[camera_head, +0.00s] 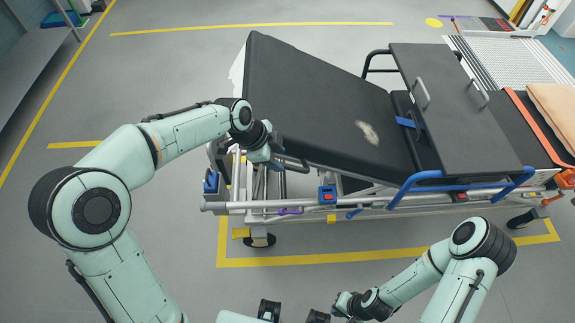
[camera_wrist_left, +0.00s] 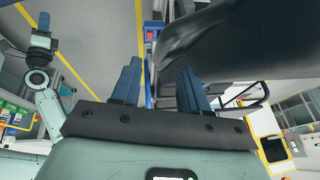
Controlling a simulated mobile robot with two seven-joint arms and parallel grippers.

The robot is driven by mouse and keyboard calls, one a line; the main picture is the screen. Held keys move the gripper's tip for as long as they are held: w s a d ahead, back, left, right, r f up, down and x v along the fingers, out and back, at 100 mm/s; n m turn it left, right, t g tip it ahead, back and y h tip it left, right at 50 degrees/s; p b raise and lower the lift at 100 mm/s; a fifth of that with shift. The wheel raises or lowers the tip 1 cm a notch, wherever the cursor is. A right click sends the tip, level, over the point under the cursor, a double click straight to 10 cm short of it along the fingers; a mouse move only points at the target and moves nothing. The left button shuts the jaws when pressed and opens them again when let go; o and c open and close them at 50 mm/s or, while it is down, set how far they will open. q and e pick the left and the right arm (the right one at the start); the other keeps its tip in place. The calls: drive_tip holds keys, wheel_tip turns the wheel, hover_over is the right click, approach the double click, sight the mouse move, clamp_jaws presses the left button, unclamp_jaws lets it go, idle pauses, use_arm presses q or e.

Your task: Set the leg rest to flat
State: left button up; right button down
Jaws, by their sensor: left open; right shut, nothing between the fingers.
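The leg rest is the long black padded section (camera_head: 310,95) at the left of the stretcher in the head view. It is tilted, with its left end raised above the pale frame (camera_head: 270,207). My left gripper (camera_head: 283,162) is open at the near left edge of this section, beside its underside. In the left wrist view the two dark blue fingers (camera_wrist_left: 158,88) are apart, with the black pad close above and to the right. I cannot tell whether a finger touches it. My right gripper (camera_head: 343,302) is shut and empty at the bottom, away from the stretcher.
A blue box with a red button (camera_head: 327,195) sits on the near rail. A blue side rail (camera_head: 460,186) and a black board with handles (camera_head: 455,105) are to the right. Yellow lines (camera_head: 300,260) mark the floor. Floor left of the stretcher is clear.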

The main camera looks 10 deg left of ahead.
sight(285, 165)
use_arm(q)
drive_tip(key=x, duration=0.7)
drive_tip(key=shift+w+f, duration=0.1)
clamp_jaws()
